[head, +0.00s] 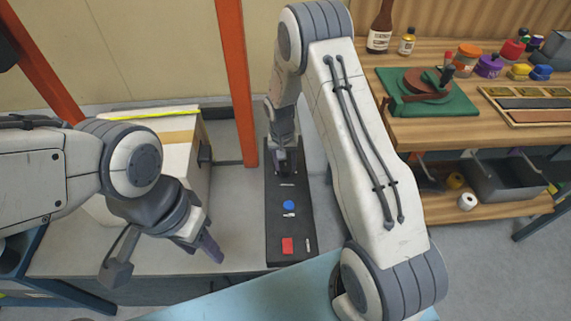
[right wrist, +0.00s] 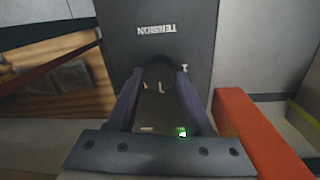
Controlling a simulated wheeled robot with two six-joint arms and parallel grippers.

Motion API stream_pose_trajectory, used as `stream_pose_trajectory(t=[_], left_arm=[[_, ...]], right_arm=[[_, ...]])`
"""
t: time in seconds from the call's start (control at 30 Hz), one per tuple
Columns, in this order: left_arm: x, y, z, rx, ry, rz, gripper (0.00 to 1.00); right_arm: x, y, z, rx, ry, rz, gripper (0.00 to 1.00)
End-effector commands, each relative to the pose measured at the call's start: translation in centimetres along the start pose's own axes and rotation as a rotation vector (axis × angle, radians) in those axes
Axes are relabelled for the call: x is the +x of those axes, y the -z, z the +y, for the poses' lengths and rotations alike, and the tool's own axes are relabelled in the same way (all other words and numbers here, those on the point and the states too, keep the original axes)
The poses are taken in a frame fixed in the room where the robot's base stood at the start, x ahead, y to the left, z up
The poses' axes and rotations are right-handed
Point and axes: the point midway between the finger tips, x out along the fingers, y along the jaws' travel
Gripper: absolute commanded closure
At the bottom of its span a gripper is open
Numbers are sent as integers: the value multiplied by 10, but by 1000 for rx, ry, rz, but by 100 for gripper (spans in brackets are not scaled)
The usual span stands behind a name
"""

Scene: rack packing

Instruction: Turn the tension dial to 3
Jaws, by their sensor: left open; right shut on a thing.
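My right gripper (head: 285,160) is at the panel's far end. In the right wrist view the dark round tension dial (right wrist: 159,73) sits between the fingertips of my right gripper (right wrist: 160,80), which is shut on it. The word TENSION reads upside down beyond the dial. Small pale marks lie around it; which number it points to I cannot tell. My left gripper (head: 165,262) is open and empty, left of the panel.
A small green light (right wrist: 182,132) glows on the panel. A white box (head: 185,150) with a yellow edge stands left of the panel. A wooden shelf (head: 430,135) with jars and a tray stands at the right.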

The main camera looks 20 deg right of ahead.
Motion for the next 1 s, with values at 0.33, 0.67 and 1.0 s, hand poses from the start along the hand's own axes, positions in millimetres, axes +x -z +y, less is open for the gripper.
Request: stream_pose_trajectory(t=[0.33,0.67,1.0], left_arm=[[0,0,0,0,0,0,50],[0,0,0,0,0,0,50],[0,0,0,0,0,0,50]], right_arm=[[-1,0,0,19,0,-1,100],[-1,0,0,17,0,0,19],[-8,1,0,17,1,1,19]])
